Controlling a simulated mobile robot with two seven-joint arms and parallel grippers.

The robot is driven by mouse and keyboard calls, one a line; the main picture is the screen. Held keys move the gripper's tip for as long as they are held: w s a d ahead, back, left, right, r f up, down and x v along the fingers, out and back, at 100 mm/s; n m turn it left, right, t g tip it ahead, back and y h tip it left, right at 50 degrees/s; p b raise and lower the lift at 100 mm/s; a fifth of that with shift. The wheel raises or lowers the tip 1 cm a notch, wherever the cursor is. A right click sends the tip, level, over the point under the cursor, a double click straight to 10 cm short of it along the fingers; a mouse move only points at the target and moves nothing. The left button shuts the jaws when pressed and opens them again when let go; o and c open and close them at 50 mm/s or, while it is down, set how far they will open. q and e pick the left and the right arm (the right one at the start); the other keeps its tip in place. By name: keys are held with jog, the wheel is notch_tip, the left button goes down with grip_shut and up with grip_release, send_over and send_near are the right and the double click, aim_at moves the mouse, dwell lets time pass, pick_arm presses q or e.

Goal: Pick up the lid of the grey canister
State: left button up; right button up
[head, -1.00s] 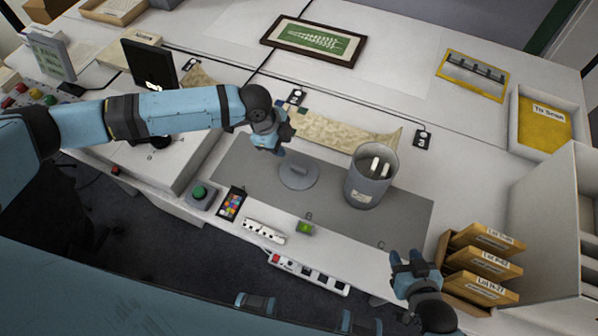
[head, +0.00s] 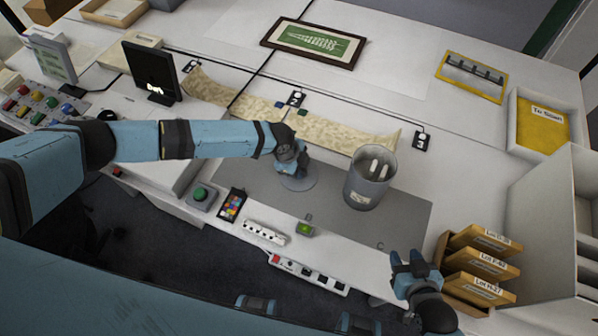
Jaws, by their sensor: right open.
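The grey canister (head: 368,182) stands open on the grey mat (head: 405,215), with white rolled items showing inside its mouth. Its round grey lid (head: 300,184) lies flat on the mat to the left of the canister. My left gripper (head: 292,170) points down over the lid and hides its knob. Its fingertips are at or just above the lid; I cannot tell whether they are closed on the knob. My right gripper (head: 414,262) is open and empty near the front right, beside the folder box.
A long parchment strip (head: 330,128) lies behind the mat. A green device (head: 305,230), a white strip (head: 264,232) and a colour chart (head: 232,205) lie in front.

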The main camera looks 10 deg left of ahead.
pick_arm(q)
jog(key=shift+f, duration=0.25)
grip_shut()
